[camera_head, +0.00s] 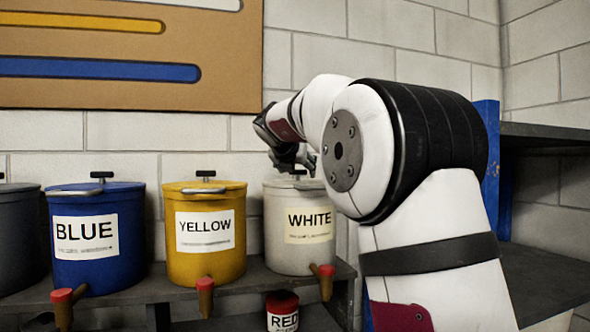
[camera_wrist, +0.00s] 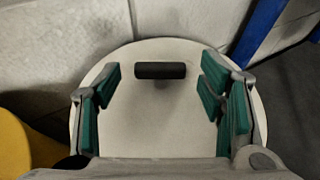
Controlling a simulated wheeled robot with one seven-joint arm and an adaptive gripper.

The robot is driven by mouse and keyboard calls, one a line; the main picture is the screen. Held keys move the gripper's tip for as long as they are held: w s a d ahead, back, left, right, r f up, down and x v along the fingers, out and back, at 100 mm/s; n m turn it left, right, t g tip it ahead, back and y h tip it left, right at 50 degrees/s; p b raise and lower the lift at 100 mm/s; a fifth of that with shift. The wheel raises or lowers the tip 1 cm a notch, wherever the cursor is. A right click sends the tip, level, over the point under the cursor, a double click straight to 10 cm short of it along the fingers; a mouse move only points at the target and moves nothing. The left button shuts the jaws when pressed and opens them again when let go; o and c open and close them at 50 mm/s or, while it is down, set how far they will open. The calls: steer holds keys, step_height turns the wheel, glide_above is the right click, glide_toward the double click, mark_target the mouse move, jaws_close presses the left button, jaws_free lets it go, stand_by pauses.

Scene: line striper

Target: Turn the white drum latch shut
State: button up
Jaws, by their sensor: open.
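The white drum (camera_head: 290,240), labelled WHITE, stands at the right end of the shelf in the head view. Its round pale lid (camera_wrist: 160,125) fills the middle of the wrist view. The drum's latch, a short black bar (camera_wrist: 160,70) on a small post, lies crosswise near the lid's far side. My gripper (camera_head: 288,160) is above the lid, pointing down. In the wrist view my gripper (camera_wrist: 161,95) is open, its teal-padded fingers to the left and right of the bar, with clear gaps on both sides. In the head view my gripper largely hides the latch.
The yellow drum (camera_head: 205,262) stands close to the left, then the blue drum (camera_head: 100,270) and a dark drum (camera_head: 18,240). A red container (camera_head: 282,302) is below. Spigots stick out in front. A block wall is close behind; a blue post (camera_head: 489,150) stands right.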

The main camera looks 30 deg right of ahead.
steer(key=c, duration=1.2)
steer(key=shift+o, duration=0.2)
steer(key=shift+d, duration=0.1)
steer(key=shift+r+p, duration=0.1)
steer(key=shift+p, duration=0.35)
steer(key=shift+s+r+n+t+y+p, duration=0.1)
steer(key=shift+n+t+y+p, duration=0.25)
steer(key=shift+p, duration=0.6)
steer(key=shift+d+p, duration=0.1)
steer(key=shift+p, duration=0.4)
steer(key=n+t+y+p, duration=0.1)
steer(key=p, duration=0.3)
steer(key=n+t+y+p, duration=0.1)
steer(key=p, duration=0.4)
steer(key=shift+s+d+n+y, duration=0.1)
steer(key=shift+d+n+y, duration=0.05)
steer(key=shift+n+y, duration=0.15)
steer(key=n+y+p, duration=0.2)
steer(key=p, duration=0.5)
steer(key=shift+t, duration=0.25)
steer(key=shift+f+n+y+p, duration=0.2)
steer(key=shift+n+y+p, duration=0.05)
steer(key=shift+p, duration=0.95)
